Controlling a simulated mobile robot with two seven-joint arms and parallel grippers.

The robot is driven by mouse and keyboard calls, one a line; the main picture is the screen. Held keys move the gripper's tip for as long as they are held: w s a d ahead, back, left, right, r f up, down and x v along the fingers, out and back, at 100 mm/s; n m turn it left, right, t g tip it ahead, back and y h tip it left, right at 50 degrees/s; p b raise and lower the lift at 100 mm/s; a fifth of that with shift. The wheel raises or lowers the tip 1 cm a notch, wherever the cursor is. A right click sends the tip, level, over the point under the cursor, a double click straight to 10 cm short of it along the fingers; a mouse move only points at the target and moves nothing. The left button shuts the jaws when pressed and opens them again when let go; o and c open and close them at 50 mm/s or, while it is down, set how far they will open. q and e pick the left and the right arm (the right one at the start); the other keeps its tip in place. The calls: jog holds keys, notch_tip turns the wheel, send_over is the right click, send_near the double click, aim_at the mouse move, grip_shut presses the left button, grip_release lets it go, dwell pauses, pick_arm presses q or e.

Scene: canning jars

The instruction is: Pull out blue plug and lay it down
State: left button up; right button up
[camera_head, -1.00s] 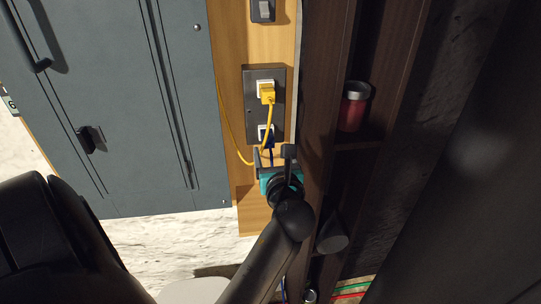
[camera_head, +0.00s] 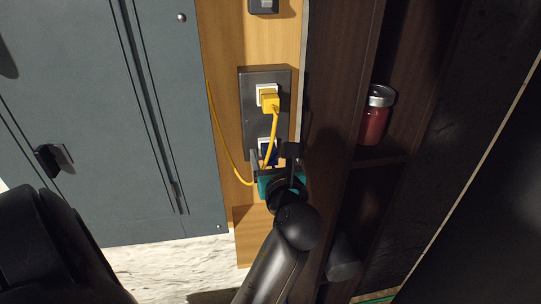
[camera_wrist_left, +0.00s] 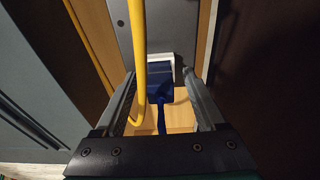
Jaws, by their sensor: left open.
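The blue plug (camera_head: 268,146) sits in the lower white socket of a dark outlet plate (camera_head: 258,118). It shows in the left wrist view (camera_wrist_left: 161,93), with its blue cord (camera_wrist_left: 161,122) hanging down. My left gripper (camera_head: 272,156) is open just below and in front of the plug, one finger on each side. In the left wrist view, the plug lies between the fingers (camera_wrist_left: 160,77), with gaps visible on both sides. The gripper partly hides the plug in the head view. My right gripper is not in view.
A yellow plug (camera_head: 270,103) sits in the upper socket. Its yellow cord (camera_wrist_left: 139,60) hangs close to my left finger and crosses the space between the fingers. A grey cabinet (camera_head: 90,120) stands left. A dark shelf (camera_head: 335,120) holding a red jar (camera_head: 374,122) stands close on the right.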

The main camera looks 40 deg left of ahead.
aim_at(272, 161)
pick_arm(q)
jog(key=shift+c, duration=0.3)
grip_shut()
dwell(0.6)
jog(key=shift+s+d, duration=0.1)
dwell(0.4)
jog(key=shift+f+p+v, duration=0.15)
jog(key=shift+p+v, duration=0.3)
jog(key=shift+v, duration=0.5)
jog(key=shift+f+p+v, duration=0.15)
jog(key=shift+p+v, duration=0.3)
jog(key=shift+v, duration=0.5)
